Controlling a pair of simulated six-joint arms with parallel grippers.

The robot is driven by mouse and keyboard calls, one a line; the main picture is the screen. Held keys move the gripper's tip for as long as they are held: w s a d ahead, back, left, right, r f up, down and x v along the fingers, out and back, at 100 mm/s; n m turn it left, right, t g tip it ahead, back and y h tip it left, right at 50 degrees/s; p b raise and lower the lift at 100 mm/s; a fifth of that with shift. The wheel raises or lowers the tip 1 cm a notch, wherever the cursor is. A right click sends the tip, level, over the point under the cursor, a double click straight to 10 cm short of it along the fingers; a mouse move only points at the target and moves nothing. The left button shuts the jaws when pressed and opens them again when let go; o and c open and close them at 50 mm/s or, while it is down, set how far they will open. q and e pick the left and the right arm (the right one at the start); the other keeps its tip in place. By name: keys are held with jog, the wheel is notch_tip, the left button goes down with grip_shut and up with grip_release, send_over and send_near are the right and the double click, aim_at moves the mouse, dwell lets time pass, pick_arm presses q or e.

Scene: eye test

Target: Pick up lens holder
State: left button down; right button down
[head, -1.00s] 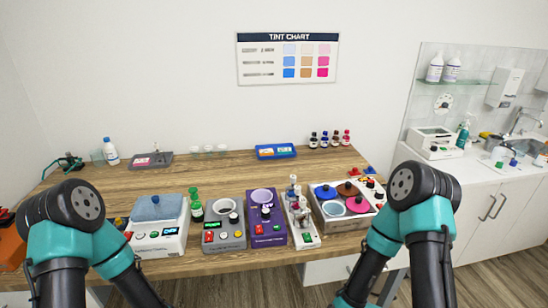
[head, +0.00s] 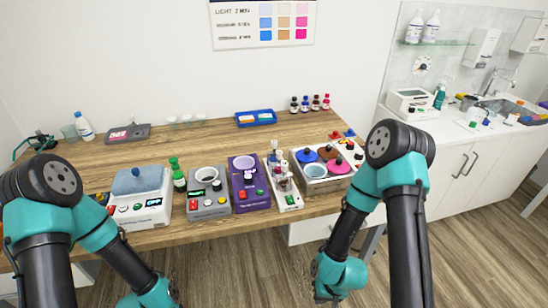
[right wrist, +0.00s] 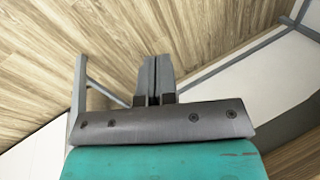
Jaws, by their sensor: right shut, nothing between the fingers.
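I cannot tell for certain which thing is the lens holder. A small dark-and-green stand (head: 36,146) at the table's far left back could be it, but it is too small to be sure. My right gripper (right wrist: 154,62) is shut and empty in the right wrist view, with floor and white cabinet behind it. In the head view my right wrist hangs low in front of the table, away from the things on it. My left arm (head: 50,185) comes in at the left; its gripper is out of the picture.
Along the wooden table's (head: 225,145) front stand a blue-topped device (head: 138,205), a grey device (head: 207,202), a purple device (head: 248,190), a white bottle rack (head: 285,195) and a tint-pot box (head: 325,185). A blue tray (head: 256,118) lies behind. The table's middle is clear.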

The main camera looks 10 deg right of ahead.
jog(key=c, duration=1.9)
grip_release()
jog(key=o, duration=1.1)
